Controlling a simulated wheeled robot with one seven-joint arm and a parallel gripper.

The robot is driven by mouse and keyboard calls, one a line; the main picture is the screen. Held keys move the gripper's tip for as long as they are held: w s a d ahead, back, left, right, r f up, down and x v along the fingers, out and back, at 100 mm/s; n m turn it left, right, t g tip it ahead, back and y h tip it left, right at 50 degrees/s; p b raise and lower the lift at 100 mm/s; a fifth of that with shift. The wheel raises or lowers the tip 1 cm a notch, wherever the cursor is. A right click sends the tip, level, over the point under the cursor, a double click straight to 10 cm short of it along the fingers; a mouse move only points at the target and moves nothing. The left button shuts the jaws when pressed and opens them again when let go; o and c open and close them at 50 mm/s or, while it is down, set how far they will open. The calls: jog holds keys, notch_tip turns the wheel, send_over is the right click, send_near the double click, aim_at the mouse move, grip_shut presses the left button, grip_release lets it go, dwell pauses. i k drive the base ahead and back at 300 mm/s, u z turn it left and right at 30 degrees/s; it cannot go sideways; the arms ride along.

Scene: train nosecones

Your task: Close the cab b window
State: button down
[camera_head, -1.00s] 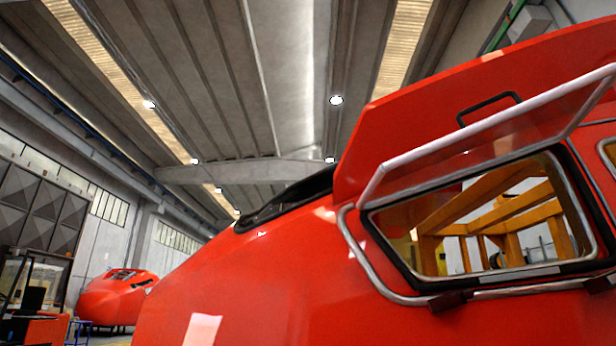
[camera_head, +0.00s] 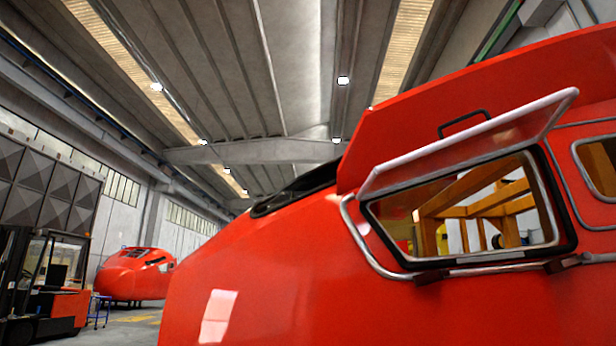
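The cab window panel (camera_head: 470,146) is a red flap with a pale metal edge and a dark handle (camera_head: 464,123). It is hinged at the top of the opening and stands raised, tilted outward. Below it the window opening (camera_head: 470,222) has a black seal and a silver rail, and yellow framework shows inside. The opening is in the side of a large red train nosecone (camera_head: 330,290) that fills the right of the head view. No label shows which cab this is. My gripper is not in view.
A second window (camera_head: 600,165) with a silver frame is at the right edge. A forklift (camera_head: 45,290) and another red nosecone (camera_head: 135,275) stand far left. Open floor (camera_head: 125,325) shows between them and the near nosecone.

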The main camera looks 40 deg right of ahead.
aim_at(522, 133)
jog(key=u, duration=0.75)
jog(key=i, duration=1.25)
jog(key=z, duration=2.3)
